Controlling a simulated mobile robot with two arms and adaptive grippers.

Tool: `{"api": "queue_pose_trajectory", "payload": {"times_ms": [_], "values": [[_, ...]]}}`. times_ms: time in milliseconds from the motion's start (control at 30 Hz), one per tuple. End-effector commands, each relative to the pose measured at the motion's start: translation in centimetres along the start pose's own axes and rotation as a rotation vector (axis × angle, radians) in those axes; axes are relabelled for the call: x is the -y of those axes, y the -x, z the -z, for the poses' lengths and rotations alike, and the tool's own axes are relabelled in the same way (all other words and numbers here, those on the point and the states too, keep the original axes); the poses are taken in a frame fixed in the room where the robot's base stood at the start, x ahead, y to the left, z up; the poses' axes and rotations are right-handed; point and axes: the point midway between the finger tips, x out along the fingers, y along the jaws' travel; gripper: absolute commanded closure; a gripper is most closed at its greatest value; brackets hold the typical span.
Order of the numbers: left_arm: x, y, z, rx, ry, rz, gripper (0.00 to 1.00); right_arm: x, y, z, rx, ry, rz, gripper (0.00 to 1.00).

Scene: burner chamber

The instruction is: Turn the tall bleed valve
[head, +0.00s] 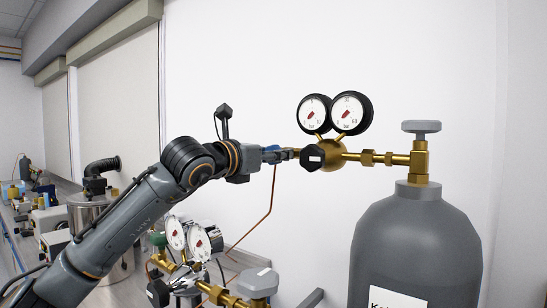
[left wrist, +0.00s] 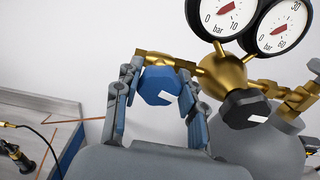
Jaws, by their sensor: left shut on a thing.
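A tall grey gas cylinder (head: 415,250) carries a brass regulator (head: 332,158) with two round gauges and a black knob (head: 312,158). A blue faceted valve knob (left wrist: 158,86) with a white mark sits on the brass fitting left of the regulator body. My left gripper (head: 284,154) reaches in from the left. In the left wrist view its fingers (left wrist: 160,80) are shut on the blue knob, one on each side. In the head view the gripper mostly hides this knob. My right gripper is in neither view.
The black knob stands close beside my left gripper's right finger. A copper tube (head: 268,212) bends down below the gripper. A lower gauge set (head: 186,240) stands under my arm. A white wall (head: 235,60) is behind. A bench with equipment (head: 45,215) runs along the left.

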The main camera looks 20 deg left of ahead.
Motion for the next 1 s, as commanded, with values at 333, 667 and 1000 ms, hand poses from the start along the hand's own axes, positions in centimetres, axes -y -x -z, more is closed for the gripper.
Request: {"api": "queue_pose_trajectory", "payload": {"times_ms": [333,667,1000], "values": [[0.1,0.0,0.2,0.003,-0.289,-0.001,0.91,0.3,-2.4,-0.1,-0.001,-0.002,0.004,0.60],[0.3,0.0,0.1,0.003,-0.602,-0.001,0.91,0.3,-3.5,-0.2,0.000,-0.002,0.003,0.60],[0.3,0.0,0.1,0.003,-0.926,-0.003,0.91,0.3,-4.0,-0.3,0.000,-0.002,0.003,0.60]]}}
